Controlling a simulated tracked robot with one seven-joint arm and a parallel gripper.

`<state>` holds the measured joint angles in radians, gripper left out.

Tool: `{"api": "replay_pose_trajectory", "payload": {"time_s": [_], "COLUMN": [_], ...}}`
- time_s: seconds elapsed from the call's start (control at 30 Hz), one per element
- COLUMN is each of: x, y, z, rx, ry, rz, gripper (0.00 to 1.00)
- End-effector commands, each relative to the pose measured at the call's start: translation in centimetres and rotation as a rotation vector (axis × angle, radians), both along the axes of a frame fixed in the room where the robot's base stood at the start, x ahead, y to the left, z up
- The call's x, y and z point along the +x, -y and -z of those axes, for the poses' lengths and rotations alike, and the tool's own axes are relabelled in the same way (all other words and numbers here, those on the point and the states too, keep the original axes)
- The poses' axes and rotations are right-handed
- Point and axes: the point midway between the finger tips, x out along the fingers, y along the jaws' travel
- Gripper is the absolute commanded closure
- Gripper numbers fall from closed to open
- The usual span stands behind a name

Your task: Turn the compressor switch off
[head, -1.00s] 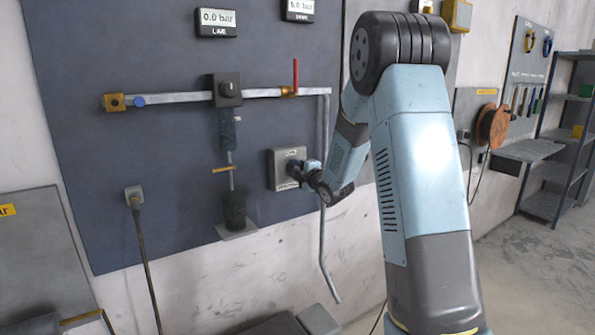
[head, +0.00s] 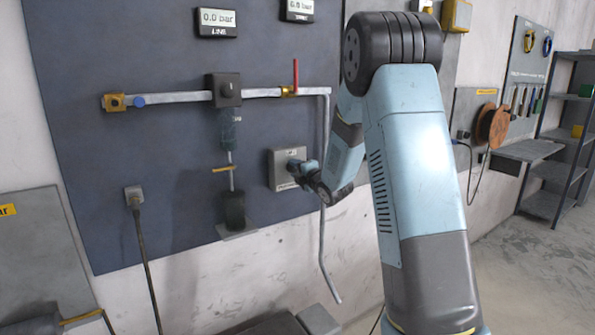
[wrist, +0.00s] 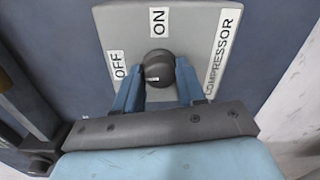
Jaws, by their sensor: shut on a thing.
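The compressor switch is a grey box (head: 283,170) on the dark wall panel, right of the vertical filter unit. In the wrist view its plate (wrist: 190,30) carries the labels ON, OFF and COMPRESSOR, with a round black knob (wrist: 158,68) in the middle. My gripper (head: 298,168) is at the box, and its two blue fingers (wrist: 159,88) are shut on the knob from both sides. A small light mark shows on the knob, low and left of its middle. The fingers hide the knob's sides, and I cannot tell which label the knob points to.
A horizontal pipe (head: 180,97) with a black valve block (head: 224,91) and a red lever (head: 295,73) runs above the switch. A plugged socket (head: 134,196) is at the left. Two displays (head: 217,22) sit above.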

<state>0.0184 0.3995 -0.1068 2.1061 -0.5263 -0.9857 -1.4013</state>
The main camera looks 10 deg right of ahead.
Motion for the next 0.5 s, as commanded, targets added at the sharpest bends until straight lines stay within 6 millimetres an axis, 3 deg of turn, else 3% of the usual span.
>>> {"api": "replay_pose_trajectory", "payload": {"time_s": [0.03, 0.07, 0.1, 0.3, 0.5], "x": [-0.09, -0.09, -0.08, -0.04, -0.05], "y": [-0.38, -0.39, -0.39, -0.26, -0.1], "z": [0.53, 0.54, 0.54, 0.34, 0.19], "rx": [-0.001, -0.001, -0.001, -0.001, 0.0], "ry": [-0.01, -0.011, -0.01, -0.007, -0.005], "rz": [-0.006, -0.006, -0.006, -0.004, -0.002], "gripper": [0.91, 0.59, 0.56, 0.39, 0.39]}}
